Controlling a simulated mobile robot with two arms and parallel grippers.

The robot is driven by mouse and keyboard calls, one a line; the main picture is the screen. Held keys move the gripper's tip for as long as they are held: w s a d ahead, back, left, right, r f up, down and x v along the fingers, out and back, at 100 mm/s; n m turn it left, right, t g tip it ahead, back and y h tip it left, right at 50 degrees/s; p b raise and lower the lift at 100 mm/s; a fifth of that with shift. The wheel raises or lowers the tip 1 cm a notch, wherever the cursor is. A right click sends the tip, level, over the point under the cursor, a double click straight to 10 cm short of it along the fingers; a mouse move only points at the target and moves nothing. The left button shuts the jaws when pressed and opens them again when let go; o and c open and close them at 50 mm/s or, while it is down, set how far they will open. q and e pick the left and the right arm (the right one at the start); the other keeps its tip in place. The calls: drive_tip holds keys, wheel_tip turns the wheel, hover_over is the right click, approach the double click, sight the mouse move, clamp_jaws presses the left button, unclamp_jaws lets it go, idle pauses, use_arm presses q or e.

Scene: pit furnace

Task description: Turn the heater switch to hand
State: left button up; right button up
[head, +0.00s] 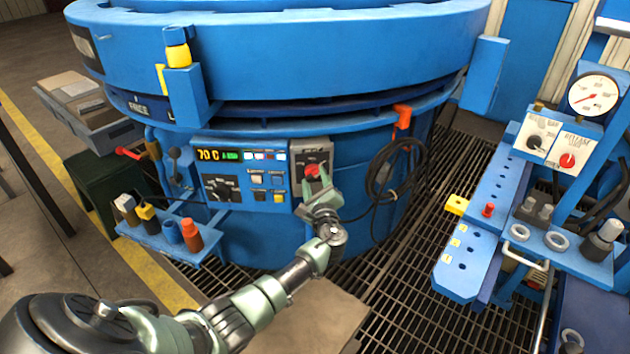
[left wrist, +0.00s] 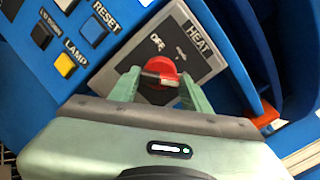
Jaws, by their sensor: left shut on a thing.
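The heater switch is a red knob (left wrist: 160,68) on a grey plate (left wrist: 185,22) with the words HEAT and OFF; a smaller word beside OFF is hard to read. In the head view the red knob (head: 312,171) sits at the right end of the furnace's control panel. My left gripper (head: 314,187) reaches it from below and in front. In the left wrist view its two green fingers stand on either side of the knob, and the gripper (left wrist: 160,84) is shut on it. The knob's lower part is partly hidden. My right gripper is in neither view.
Left of the switch are a lit display (head: 222,155), a black selector (head: 222,188) and several push buttons. A black cable coil (head: 392,170) hangs to the right. A blue shelf (head: 150,238) with bottles juts out at lower left. A bench with a gauge (head: 593,95) stands at right.

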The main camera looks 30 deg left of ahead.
use_arm(q)
drive_tip(key=shift+f, duration=0.15)
drive_tip(key=o, duration=1.4)
drive_tip(key=shift+c, duration=0.2)
drive_tip(key=shift+s+d, duration=0.1)
drive_tip(key=shift+d, duration=0.05)
drive_tip(key=p+v, duration=0.1)
drive_tip(key=v, duration=0.6)
drive_tip(key=shift+s+d, duration=0.15)
drive_tip(key=shift+s, duration=0.1)
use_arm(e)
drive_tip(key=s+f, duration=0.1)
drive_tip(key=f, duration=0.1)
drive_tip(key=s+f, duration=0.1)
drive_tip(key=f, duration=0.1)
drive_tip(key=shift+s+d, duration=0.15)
